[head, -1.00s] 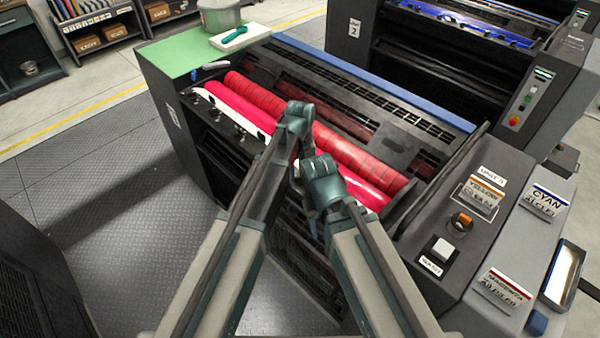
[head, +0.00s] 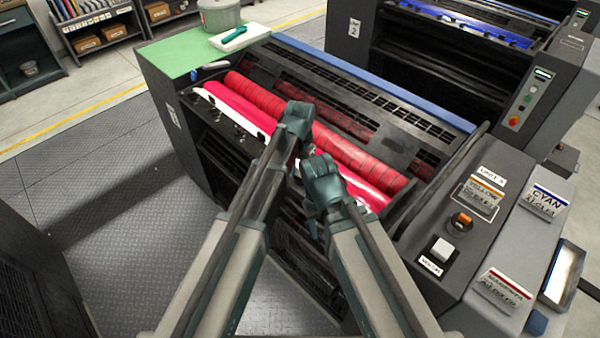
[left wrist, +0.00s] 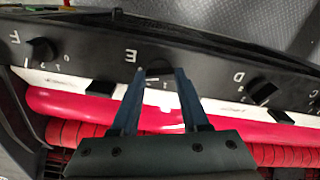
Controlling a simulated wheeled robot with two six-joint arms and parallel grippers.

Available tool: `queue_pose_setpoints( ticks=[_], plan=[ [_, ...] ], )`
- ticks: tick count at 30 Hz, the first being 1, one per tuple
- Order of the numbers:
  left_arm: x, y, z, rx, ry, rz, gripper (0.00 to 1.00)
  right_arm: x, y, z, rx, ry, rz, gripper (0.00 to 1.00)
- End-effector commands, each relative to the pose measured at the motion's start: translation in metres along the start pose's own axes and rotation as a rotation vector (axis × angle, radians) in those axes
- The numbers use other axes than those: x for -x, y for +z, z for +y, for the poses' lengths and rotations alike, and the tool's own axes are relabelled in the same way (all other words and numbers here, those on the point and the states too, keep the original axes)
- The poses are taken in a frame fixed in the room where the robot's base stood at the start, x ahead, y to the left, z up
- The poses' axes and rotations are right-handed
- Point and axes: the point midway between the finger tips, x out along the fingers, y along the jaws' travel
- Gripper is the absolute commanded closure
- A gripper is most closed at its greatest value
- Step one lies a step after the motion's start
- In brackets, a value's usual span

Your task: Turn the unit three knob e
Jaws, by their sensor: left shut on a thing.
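Knob E (left wrist: 158,71) is a dark knob on the black rail of unit three, beside the white letter E, in the left wrist view. My left gripper (left wrist: 158,77) has its two fingers on either side of this knob and is shut on it. The fingers partly cover the knob and its scale, so I cannot read its setting. In the head view my left wrist hangs over the near side of unit three, and its fingertips and knob E are hidden. My right gripper (head: 314,228) points down beside the left arm; its fingers are too unclear to judge.
Knob F (left wrist: 42,50) and knob D (left wrist: 262,91) flank knob E on the same rail. Pink and red rollers (head: 345,150) lie just behind the rail. The floor at left is clear.

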Motion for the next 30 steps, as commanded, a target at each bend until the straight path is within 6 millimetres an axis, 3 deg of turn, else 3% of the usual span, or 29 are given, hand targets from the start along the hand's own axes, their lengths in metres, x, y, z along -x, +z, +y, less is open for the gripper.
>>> queue_pose_setpoints(
  ticks=[19, 20, 21, 24, 30],
  plan=[
    [-0.0001, 0.0003, 0.0002, -0.044, 0.0, 0.0, 1.0, -0.0001, 0.0, 0.0, 0.0, 0.0, 0.0, 0.5],
    [-0.0001, 0.0003, 0.0002, -0.044, 0.0, 0.0, 0.5, -0.0001, 0.0, 0.0, 0.0, 0.0, 0.0, 0.5],
    [-0.0001, 0.0003, 0.0002, -0.043, 0.0, 0.0, 0.43, -0.0001, 0.0, 0.0, 0.0, 0.0, 0.0, 0.5],
    [-0.0001, 0.0001, 0.0001, -0.043, 0.0, 0.0, 0.25, -0.0001, 0.0, 0.0, 0.0, 0.0, 0.0, 0.5],
    [0.0, 0.0001, 0.0001, -0.042, 0.0, 0.0, 0.25, 0.0, 0.0, 0.0, 0.0, 0.0, 0.0, 0.5]
  ],
)
